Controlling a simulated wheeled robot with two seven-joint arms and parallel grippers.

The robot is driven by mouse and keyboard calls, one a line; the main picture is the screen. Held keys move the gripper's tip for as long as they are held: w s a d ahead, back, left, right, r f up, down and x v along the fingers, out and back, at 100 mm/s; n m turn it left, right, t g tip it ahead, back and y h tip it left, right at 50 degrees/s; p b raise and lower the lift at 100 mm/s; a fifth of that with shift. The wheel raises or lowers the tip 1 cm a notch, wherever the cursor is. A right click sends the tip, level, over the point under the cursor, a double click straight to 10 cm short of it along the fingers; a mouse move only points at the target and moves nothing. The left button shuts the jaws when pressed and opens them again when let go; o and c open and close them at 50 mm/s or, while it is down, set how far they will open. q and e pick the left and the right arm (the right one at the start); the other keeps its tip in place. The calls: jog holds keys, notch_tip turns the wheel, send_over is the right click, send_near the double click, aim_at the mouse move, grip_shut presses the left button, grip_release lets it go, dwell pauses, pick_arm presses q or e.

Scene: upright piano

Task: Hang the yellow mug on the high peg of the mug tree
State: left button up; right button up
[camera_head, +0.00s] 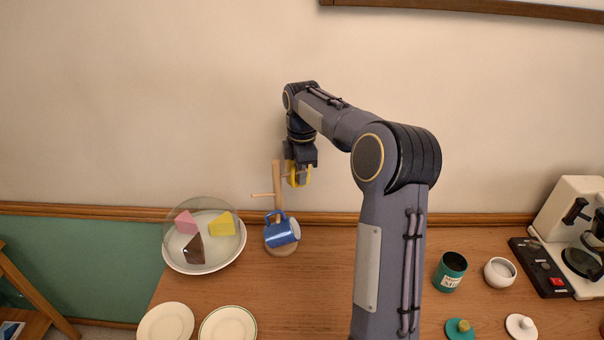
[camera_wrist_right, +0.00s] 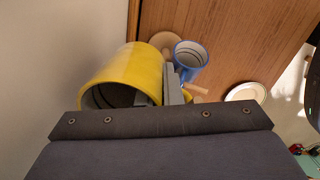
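The yellow mug (camera_head: 307,176) is in my right gripper (camera_head: 299,178), beside the top of the wooden mug tree (camera_head: 276,183). The gripper hides much of the mug in the head view. In the right wrist view the mug (camera_wrist_right: 128,70) lies on its side, with grey fingers (camera_wrist_right: 174,86) at its right edge. Whether they grip its handle or wall is unclear. A blue mug (camera_head: 280,233) hangs tilted low on the tree; it also shows in the right wrist view (camera_wrist_right: 191,54). One bare peg (camera_head: 262,195) points left. I cannot tell whether the yellow mug touches the tree. My left gripper is out of view.
A plate (camera_head: 237,254) with wedges under a clear dome stands left of the tree. Two small plates (camera_head: 166,325) (camera_head: 228,326) are in front. A green canister (camera_head: 449,272), a white pot (camera_head: 500,271) and a coffee machine (camera_head: 562,208) stand right. The wall is close behind.

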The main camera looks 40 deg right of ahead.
jog(key=shift+o, duration=1.2)
jog(key=shift+a+f, duration=0.1)
jog(key=shift+f, duration=0.1)
notch_tip(320, 180, up, 8)
jog(key=shift+r, duration=0.2)
jog(key=shift+f, duration=0.15)
